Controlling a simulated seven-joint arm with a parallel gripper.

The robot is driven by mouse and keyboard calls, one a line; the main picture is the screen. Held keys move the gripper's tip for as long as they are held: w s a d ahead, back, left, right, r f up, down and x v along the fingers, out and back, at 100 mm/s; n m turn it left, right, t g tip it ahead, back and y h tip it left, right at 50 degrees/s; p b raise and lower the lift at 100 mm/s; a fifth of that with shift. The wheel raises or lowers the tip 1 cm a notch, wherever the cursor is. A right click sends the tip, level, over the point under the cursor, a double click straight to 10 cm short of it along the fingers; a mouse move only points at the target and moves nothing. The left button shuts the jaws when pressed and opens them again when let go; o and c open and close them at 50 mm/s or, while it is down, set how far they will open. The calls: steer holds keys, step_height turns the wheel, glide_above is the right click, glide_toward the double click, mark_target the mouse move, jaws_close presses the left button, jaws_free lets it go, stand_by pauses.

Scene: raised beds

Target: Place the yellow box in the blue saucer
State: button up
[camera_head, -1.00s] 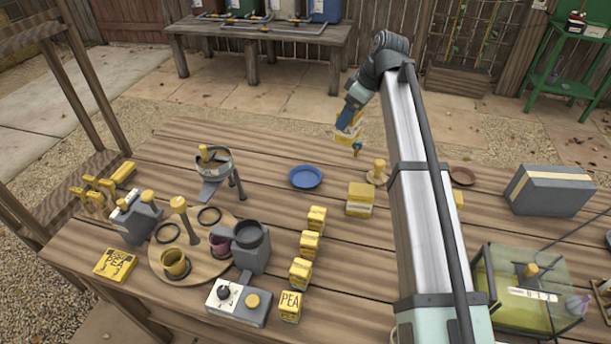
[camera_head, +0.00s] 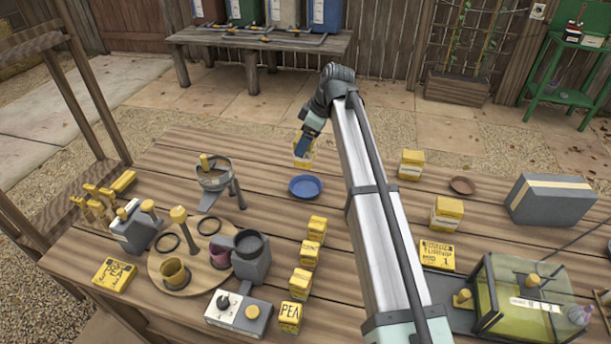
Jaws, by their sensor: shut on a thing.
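The blue saucer (camera_head: 305,187) lies on the wooden table, left of my arm, and looks empty. My gripper (camera_head: 304,146) is shut on a yellow box (camera_head: 304,159) with a pale band. The box is held just behind and above the saucer in the picture, apart from it as far as I can see. The fingers and part of the box's top are small and partly hidden by the gripper body.
Several yellow boxes (camera_head: 312,254) stand in a row in front of the saucer. A funnel stand (camera_head: 214,178) is at left, a brown saucer (camera_head: 462,185) and grey case (camera_head: 551,199) at right.

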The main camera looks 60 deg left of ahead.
mark_target(314, 150)
step_height(314, 150, down, 9)
stand_by(0.5)
steer(key=shift+f, duration=0.7)
steer(key=o, duration=1)
steer(key=shift+o, duration=0.2)
steer(key=shift+r, duration=0.1)
steer(key=shift+r, duration=0.3)
steer(key=v, duration=1.2)
steer(key=shift+r, duration=0.2)
